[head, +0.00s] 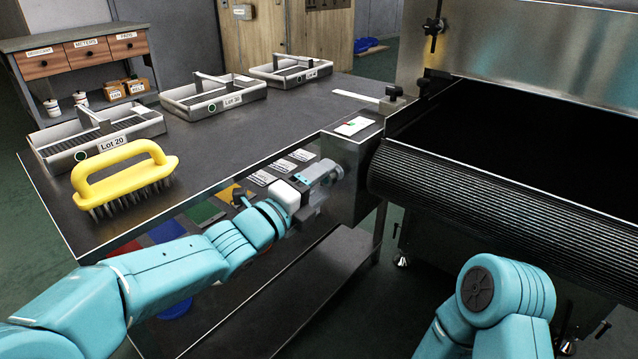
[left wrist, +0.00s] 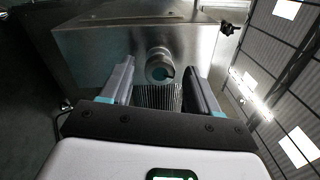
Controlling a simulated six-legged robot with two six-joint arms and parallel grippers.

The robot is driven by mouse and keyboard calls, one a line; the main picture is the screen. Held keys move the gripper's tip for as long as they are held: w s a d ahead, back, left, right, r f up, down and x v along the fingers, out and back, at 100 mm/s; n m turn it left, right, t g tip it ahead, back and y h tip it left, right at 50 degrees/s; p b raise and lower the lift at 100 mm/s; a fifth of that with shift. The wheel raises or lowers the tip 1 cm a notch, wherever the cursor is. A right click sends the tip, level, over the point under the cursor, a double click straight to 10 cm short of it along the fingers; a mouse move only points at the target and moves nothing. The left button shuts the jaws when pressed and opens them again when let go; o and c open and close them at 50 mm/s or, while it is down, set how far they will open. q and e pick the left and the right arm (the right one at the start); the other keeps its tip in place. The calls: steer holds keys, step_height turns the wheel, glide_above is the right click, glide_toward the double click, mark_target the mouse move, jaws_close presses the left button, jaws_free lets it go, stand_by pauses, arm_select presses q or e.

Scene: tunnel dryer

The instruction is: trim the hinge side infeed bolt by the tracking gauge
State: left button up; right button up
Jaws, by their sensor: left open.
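My left gripper (head: 322,180) is open in front of the steel end face beside the belt's infeed. In the left wrist view its two fingers (left wrist: 160,82) stand apart on either side of a round metal bolt end (left wrist: 160,66) on a steel housing (left wrist: 135,38). I cannot tell whether either finger touches it. In the head view the bolt is hidden or too small to make out. A small white plate with green and red marks (head: 354,126), possibly the tracking gauge, lies at the table corner near the belt. My right gripper is out of view.
The dark ribbed belt (head: 480,200) runs into the steel dryer (head: 530,60) at right. A yellow brush (head: 122,178) and several trays, one marked Lot 20 (head: 58,160), stand on the dark table (head: 225,135). A lower shelf (head: 290,290) lies under my left arm.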

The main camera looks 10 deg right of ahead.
arm_select(q)
steer(key=shift+a, duration=0.1)
steer(key=v, duration=1.6)
steer(key=shift+s+a+f, duration=0.1)
